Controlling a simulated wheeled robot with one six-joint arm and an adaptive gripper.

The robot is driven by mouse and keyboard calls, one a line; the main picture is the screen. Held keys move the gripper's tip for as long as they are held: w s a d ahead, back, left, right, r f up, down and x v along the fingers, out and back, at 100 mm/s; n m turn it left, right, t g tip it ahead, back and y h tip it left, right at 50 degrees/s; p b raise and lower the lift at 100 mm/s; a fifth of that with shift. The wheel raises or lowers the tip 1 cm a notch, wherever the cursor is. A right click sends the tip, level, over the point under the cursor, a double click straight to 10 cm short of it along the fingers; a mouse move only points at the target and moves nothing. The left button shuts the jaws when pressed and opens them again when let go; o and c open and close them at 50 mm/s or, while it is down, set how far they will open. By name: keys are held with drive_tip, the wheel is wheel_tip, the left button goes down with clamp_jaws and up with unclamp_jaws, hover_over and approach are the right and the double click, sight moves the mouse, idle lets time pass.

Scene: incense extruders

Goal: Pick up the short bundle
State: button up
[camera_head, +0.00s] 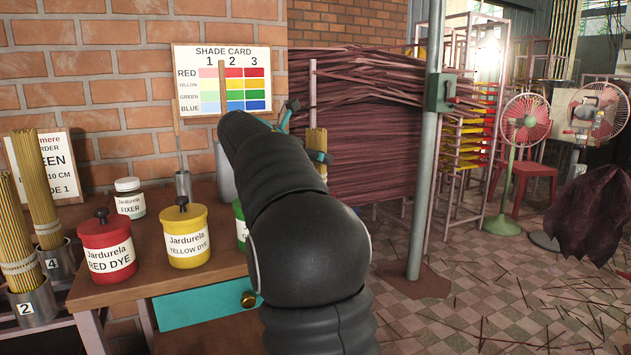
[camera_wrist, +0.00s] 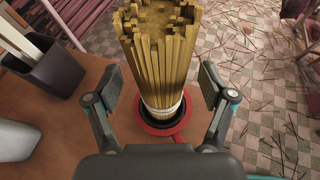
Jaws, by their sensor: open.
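A bundle of tan sticks (camera_wrist: 158,70) with a white band near its foot stands in a round red-rimmed, dark-centred holder (camera_wrist: 185,122) in the wrist view. My gripper (camera_wrist: 160,88) is open, with one finger pad on each side of the bundle and a visible gap at each side. In the head view, the top of the bundle (camera_head: 317,140) shows just right of my dark arm, beside parts of my gripper (camera_head: 306,133). My arm hides its lower part and the holder there.
Red dye (camera_head: 107,251) and yellow dye (camera_head: 185,236) jars and a white fixer jar (camera_head: 130,198) stand on the wooden table. Taller bundles (camera_head: 37,180) stand in numbered metal cups at left. A dark container (camera_wrist: 45,72) is left of the bundle. Floor at right has scattered sticks.

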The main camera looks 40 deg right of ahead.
sight(316, 130)
drive_tip(key=shift+w+d+f, duration=0.1)
drive_tip(key=shift+d+f, duration=0.1)
drive_tip(key=shift+d, duration=0.3)
clamp_jaws()
drive_tip(key=shift+r, duration=0.1)
wheel_tip(316, 130, up, 10)
drive_tip(key=p, duration=0.3)
